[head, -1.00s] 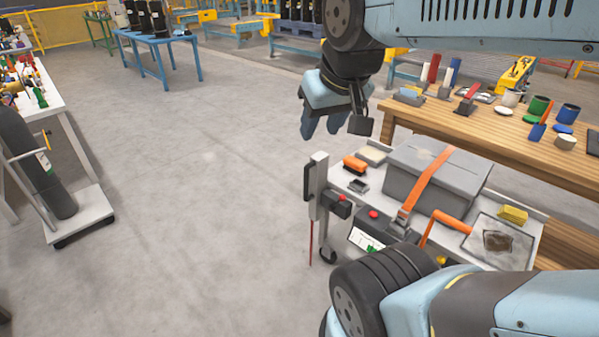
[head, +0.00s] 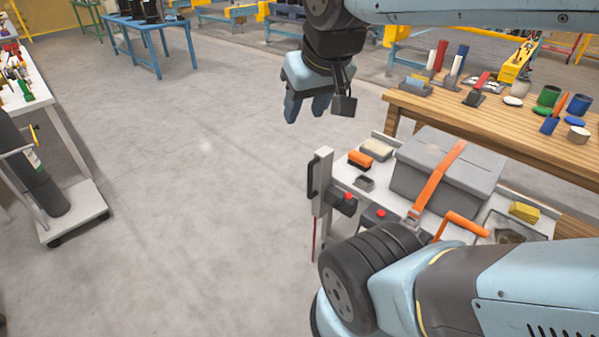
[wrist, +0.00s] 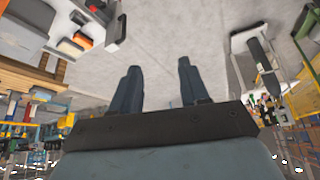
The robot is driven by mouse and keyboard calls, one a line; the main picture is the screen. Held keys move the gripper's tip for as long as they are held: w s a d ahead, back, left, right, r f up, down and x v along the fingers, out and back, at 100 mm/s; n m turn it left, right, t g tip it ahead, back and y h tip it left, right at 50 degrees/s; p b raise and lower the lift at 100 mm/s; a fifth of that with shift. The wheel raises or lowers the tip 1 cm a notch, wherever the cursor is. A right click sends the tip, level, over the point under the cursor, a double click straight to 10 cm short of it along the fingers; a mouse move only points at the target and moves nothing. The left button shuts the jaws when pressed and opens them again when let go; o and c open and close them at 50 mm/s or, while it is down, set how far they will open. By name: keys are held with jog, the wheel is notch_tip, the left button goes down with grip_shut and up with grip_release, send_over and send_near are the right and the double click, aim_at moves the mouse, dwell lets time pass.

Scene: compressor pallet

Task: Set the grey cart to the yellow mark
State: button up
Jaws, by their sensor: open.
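The grey cart (head: 384,198) stands at the lower right in the head view, with a strapped grey box (head: 447,170) on its deck. Its upright end post with a dark handle (head: 313,178) faces the open floor. My arm hides part of its near side. My gripper (head: 307,110) is open and empty, above and beyond the handle in the picture, apart from the cart. In the wrist view my gripper (wrist: 158,68) shows two spread fingers over bare floor, and the cart's handle end (wrist: 116,24) is at the upper left. I see no yellow mark on the visible floor.
A wooden bench (head: 470,121) with cups and tools stands close behind the cart. A trolley (head: 75,215) with a dark cylinder is at the left, beside a white table (head: 35,82). A blue table (head: 150,30) is farther back. The floor between is clear.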

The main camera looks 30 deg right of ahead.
jog(key=shift+o, duration=0.2)
jog(key=shift+w, duration=0.1)
jog(key=w+d+f+n+g+h, duration=0.2)
jog(key=w+f+n+g+h, duration=0.15)
jog(key=w+f, duration=0.65)
jog(key=w+d+f+n+g+h, duration=0.2)
jog(key=w+f+g, duration=0.2)
jog(key=w+f, duration=0.6)
jog(key=n+t+h, duration=0.5)
jog(key=n+h, duration=0.7)
jog(key=n, duration=0.2)
send_near(310, 180)
jog(key=w+d, duration=0.1)
jog(key=d, duration=0.2)
jog(key=w+d+f, duration=0.1)
jog(key=d, duration=0.3)
jog(key=w+d, duration=0.1)
jog(key=d, duration=0.2)
jog(key=shift+d+f, duration=0.2)
jog(key=shift+s, duration=0.1)
jog(key=shift+c, duration=0.2)
grip_shut()
